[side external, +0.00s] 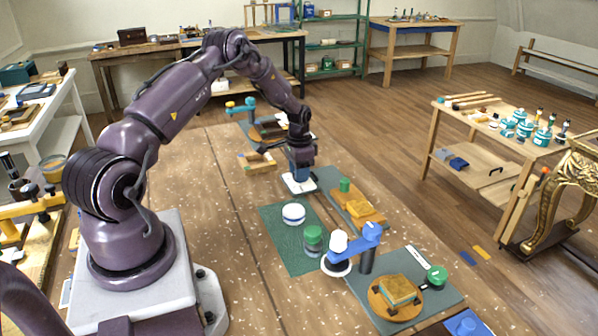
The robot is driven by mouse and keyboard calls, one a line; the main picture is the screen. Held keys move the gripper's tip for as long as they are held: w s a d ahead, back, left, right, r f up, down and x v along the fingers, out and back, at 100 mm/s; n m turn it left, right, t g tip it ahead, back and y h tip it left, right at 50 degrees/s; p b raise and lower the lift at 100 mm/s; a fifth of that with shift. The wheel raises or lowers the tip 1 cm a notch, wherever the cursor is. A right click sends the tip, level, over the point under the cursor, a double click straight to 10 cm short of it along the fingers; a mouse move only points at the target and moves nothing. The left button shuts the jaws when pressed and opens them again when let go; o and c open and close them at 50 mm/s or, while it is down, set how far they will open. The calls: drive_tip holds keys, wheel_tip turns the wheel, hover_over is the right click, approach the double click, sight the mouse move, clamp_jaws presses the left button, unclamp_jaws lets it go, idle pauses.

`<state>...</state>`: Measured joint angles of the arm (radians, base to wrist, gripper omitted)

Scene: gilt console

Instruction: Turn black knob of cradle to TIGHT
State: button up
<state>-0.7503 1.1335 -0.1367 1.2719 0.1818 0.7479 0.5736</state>
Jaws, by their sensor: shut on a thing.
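My gripper (300,172) points down over a small white plate (290,187) on the bench, just left of a mat with a tan block. Its jaws are shut on a small part at the plate, which looks to be the black knob; the fingers hide it, and I cannot read its setting or any TIGHT mark. A tan block on a cradle (360,208) sits right of the gripper, with a green knob (345,185) behind it. A nearer cradle (382,305) has a round wooden base and another green knob (437,275).
A blue-armed fixture (371,233) stands in front of the gripper. White (293,213) and green (313,237) round pieces are on the green mat (275,235). A teal-armed fixture (247,104) stands behind.

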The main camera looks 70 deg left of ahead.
drive_tip(key=o, duration=0.9)
wheel_tip(320, 180, up, 13)
